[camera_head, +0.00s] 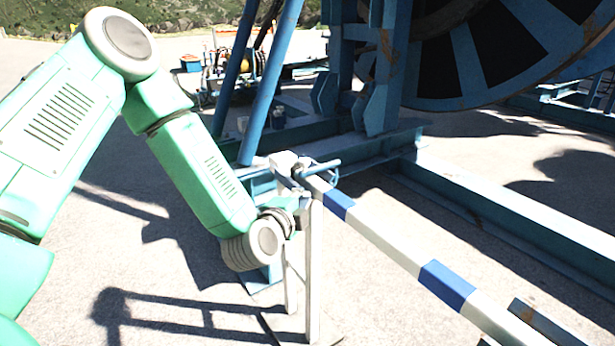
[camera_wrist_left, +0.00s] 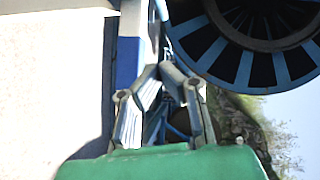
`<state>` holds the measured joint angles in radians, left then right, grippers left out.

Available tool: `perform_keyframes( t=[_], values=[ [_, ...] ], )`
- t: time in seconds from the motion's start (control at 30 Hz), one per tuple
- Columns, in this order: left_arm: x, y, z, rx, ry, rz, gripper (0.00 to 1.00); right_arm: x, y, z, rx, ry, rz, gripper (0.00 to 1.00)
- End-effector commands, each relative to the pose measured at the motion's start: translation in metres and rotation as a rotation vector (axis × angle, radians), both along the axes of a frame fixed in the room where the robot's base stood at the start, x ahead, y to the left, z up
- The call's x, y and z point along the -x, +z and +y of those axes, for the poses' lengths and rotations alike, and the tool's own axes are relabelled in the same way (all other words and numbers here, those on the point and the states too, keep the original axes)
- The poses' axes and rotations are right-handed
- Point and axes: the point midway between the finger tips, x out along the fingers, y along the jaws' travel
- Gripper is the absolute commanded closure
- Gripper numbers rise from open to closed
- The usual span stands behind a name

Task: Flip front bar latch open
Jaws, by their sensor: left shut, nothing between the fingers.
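The front bar (camera_head: 385,235), striped white and blue, runs from the post top toward the lower right; it also shows in the left wrist view (camera_wrist_left: 130,60). The latch, with a short blue rod handle (camera_head: 323,166), sits at the bar's upper end on the white post (camera_head: 315,270). My left gripper (camera_head: 297,203) is close to the post top, just below the latch, and is partly hidden behind my wrist. In the left wrist view its fingers (camera_wrist_left: 162,78) are shut and empty, beside the bar. Whether they touch the latch I cannot tell. My right gripper is out of view.
A large blue cable reel (camera_head: 465,65) stands behind the bar on a blue frame (camera_head: 500,205). Slanted blue struts (camera_head: 262,95) rise behind my left arm. A small cart of equipment (camera_head: 232,72) is farther back. Open paved ground lies at the lower left.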

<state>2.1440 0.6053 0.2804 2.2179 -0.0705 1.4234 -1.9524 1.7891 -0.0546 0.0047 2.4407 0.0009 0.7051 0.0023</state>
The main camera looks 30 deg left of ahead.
Motion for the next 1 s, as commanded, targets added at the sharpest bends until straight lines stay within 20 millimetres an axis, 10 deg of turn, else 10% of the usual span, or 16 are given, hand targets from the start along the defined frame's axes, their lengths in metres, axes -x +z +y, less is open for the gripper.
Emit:
perform_keyframes(
  t=[0.57,1.0],
  values=[
    [-0.011,0.019,0.019,-0.104,0.036,-0.052,1.0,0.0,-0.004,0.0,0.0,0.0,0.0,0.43],
    [-0.087,0.009,0.038,-0.102,0.039,-0.053,1.0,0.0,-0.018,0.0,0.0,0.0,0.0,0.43]
  ],
)
